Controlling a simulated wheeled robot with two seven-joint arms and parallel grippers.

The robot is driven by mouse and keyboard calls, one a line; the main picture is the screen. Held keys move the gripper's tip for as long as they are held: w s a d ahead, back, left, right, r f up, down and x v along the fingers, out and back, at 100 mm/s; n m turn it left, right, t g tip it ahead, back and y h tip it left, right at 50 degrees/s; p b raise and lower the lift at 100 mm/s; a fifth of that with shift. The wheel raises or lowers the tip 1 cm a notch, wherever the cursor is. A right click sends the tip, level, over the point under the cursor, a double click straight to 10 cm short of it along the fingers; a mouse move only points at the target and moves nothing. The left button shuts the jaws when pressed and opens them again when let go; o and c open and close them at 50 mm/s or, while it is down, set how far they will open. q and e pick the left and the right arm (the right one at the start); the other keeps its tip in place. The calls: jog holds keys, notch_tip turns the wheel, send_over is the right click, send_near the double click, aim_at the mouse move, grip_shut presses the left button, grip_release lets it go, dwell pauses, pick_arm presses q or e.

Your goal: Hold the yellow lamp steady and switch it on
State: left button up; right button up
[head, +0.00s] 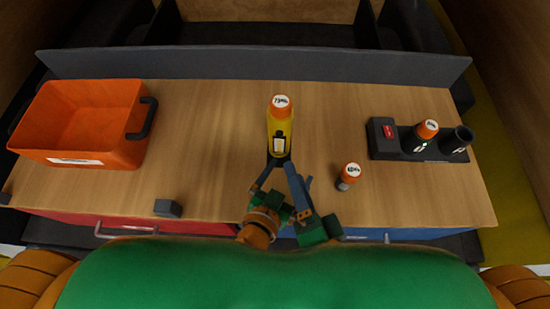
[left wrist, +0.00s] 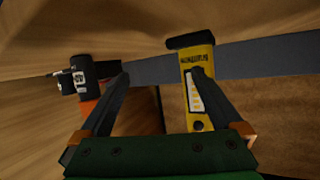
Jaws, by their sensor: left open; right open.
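My left gripper (head: 264,177) is open just in front of the lamp, partly hidden. My right gripper (head: 299,178) is open beside it, at the lamp's lower right. I cannot tell whether any finger touches the lamp.
A small dark canister with an orange cap (head: 348,176) stands right of the grippers. An orange bin (head: 130,105) is at the left, a black holder (head: 385,150) with another orange-capped item (head: 428,129) at the right. A grey block (head: 168,208) lies near the front edge.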

aim_at(277, 151)
pick_arm(q)
jog(key=w+a+n+y, duration=0.1)
jog(key=w+n, duration=0.1)
jog(key=w+a+r+n+y, duration=0.1)
jog(key=w+a+y, duration=0.1)
jog(key=shift+a+n+t, duration=0.1)
jog(key=shift+n+t, duration=0.2)
jog(key=shift+n, duration=0.1)
jog(key=x, duration=0.6)
jog(key=shift+f, duration=0.1)
jog(key=shift+s, duration=0.1)
jog(key=shift+c, duration=0.9)
grip_shut()
pick_arm(e)
jog(key=shift+s+a, duration=0.15)
grip_shut()
dwell(1.7)
